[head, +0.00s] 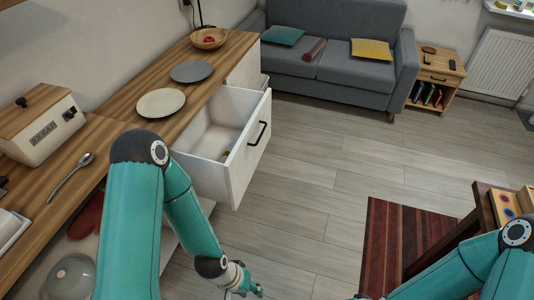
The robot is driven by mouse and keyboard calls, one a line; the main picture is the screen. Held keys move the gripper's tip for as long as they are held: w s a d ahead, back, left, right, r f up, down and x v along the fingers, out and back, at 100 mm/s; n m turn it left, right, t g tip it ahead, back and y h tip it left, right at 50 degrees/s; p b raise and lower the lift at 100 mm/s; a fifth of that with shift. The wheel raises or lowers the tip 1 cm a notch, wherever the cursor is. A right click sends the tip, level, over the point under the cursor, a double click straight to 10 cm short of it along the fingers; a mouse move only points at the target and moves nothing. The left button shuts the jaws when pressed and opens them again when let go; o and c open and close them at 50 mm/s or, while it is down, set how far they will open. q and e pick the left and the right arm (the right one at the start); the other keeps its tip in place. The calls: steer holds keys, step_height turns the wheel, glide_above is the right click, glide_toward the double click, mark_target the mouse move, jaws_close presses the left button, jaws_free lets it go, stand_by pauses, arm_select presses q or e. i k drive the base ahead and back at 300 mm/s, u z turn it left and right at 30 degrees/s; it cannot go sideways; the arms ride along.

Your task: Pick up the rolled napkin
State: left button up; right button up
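A dark red rolled item (314,49), which looks like the rolled napkin, lies on the grey sofa seat between two cushions, far from both grippers. My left gripper (250,291) hangs low over the floor at the bottom edge, in front of the open drawer (237,160). Its fingers are small and partly cut off, so its opening is unclear. My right gripper (368,297) barely shows at the bottom edge, and its fingers cannot be made out.
A wooden counter (118,112) on the left holds two plates, a bowl, a spoon and a bread box (42,124). The drawer juts into the room. A wooden table (484,212) stands at right by a striped rug (385,235). The middle floor is clear.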

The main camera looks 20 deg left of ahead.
mark_target(224, 158)
steer(key=z, duration=0.6)
steer(key=i, duration=4.4)
steer(key=u, duration=1.4)
steer(key=i, duration=0.3)
steer(key=u, duration=2.85)
